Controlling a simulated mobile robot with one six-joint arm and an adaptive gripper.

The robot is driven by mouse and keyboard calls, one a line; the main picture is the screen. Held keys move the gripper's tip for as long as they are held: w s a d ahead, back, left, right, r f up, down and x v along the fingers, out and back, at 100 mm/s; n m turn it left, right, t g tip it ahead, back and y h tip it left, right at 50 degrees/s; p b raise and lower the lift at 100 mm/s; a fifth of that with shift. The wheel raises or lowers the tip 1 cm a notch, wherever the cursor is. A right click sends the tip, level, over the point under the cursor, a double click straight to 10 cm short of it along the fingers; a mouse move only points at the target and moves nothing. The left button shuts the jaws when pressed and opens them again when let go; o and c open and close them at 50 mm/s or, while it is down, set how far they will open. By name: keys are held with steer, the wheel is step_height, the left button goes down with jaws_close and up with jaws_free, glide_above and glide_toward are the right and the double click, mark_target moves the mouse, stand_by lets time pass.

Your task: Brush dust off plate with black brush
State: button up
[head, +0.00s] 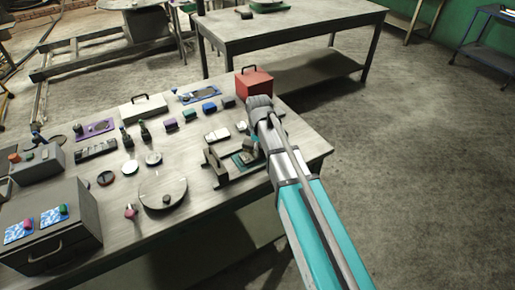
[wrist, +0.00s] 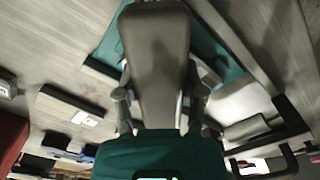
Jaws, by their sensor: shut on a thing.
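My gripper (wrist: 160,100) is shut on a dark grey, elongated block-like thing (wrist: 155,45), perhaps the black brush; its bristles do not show. In the head view my gripper (head: 250,146) is low over a teal plate (head: 236,160) at the table's right end, partly hidden by my arm. The teal plate also shows in the wrist view (wrist: 108,47), behind the held thing. I cannot tell whether the held thing touches it. A pale patch (wrist: 240,103) lies beside it. A round grey plate (head: 160,183) lies further left with a small dark thing on it.
A grey frame with a raised bar (head: 212,165) stands around the teal plate. A red box (head: 254,84) stands behind my arm. Several bottles, coloured blocks and discs crowd the table's left and middle. Grey boxes (head: 60,226) stand at the front left. Open floor lies right.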

steer(key=shift+w+d+f, duration=0.1)
steer(key=shift+w+d, duration=0.25)
steer(key=shift+d, duration=0.2)
steer(key=shift+w+d, duration=0.3)
steer(key=shift+d, duration=0.25)
steer(key=shift+a, duration=0.1)
steer(key=shift+s+a, duration=0.4)
steer(key=shift+a, duration=0.25)
steer(key=shift+s+a, duration=0.4)
steer(key=shift+a, duration=0.2)
steer(key=shift+w+d, duration=0.1)
steer(key=shift+w+d, duration=0.35)
steer(key=shift+d, duration=0.3)
steer(key=shift+w+d, duration=0.35)
steer(key=shift+d, duration=0.25)
steer(key=shift+a, duration=0.1)
steer(key=shift+s+a, duration=0.4)
steer(key=shift+a, duration=0.25)
steer(key=shift+s+a, duration=0.4)
steer(key=shift+a, duration=0.2)
